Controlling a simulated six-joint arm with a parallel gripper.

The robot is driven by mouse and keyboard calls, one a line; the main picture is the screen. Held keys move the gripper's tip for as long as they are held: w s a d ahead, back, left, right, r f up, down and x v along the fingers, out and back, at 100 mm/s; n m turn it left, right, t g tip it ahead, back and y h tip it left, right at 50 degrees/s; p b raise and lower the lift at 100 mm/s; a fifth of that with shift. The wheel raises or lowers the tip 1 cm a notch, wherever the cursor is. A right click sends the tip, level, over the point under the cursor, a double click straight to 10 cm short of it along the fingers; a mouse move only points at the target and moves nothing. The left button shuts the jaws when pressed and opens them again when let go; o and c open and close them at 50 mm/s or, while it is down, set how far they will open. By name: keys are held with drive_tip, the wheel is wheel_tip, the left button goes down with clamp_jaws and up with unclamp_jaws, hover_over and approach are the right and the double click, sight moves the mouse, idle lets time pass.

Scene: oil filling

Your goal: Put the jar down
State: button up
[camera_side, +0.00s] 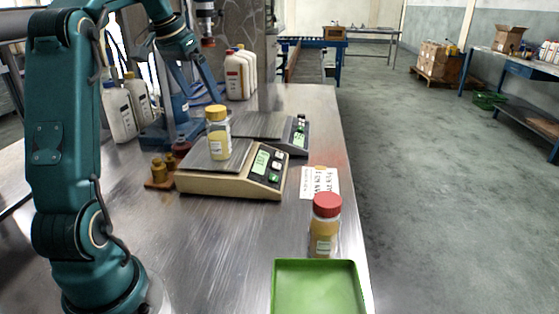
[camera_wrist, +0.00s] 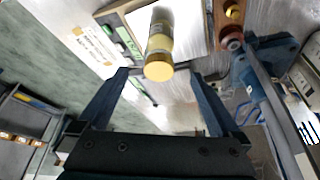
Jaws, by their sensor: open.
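A jar with a yellow lid and pale yellow contents (camera_side: 219,142) stands upright on the pan of the near beige scale (camera_side: 230,186). In the wrist view the same jar (camera_wrist: 159,42) shows lid-end toward me, between and beyond the fingertips. My gripper (camera_side: 197,98) is above and just behind the jar in the side view. Its two fingers are spread wide in the wrist view (camera_wrist: 160,74), with clear gaps and nothing held. A second jar with a red lid (camera_side: 324,228) stands on the steel table, behind the green tray (camera_side: 318,288).
A second scale (camera_side: 262,126) sits behind the first. White bottles (camera_side: 119,112) stand further back. A paper label (camera_side: 320,183) lies near the table's right edge.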

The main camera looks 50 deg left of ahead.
drive_tip(key=s+d+m, duration=0.2)
drive_tip(key=d, duration=1.5)
drive_tip(key=s+d+f+m+t+h, duration=0.1)
drive_tip(key=s+d+f, duration=0.7)
drive_tip(key=s+d, duration=0.2)
drive_tip(key=shift+d+f+m, duration=0.2)
drive_tip(key=shift+d+m, duration=0.2)
drive_tip(key=shift+d, duration=0.05)
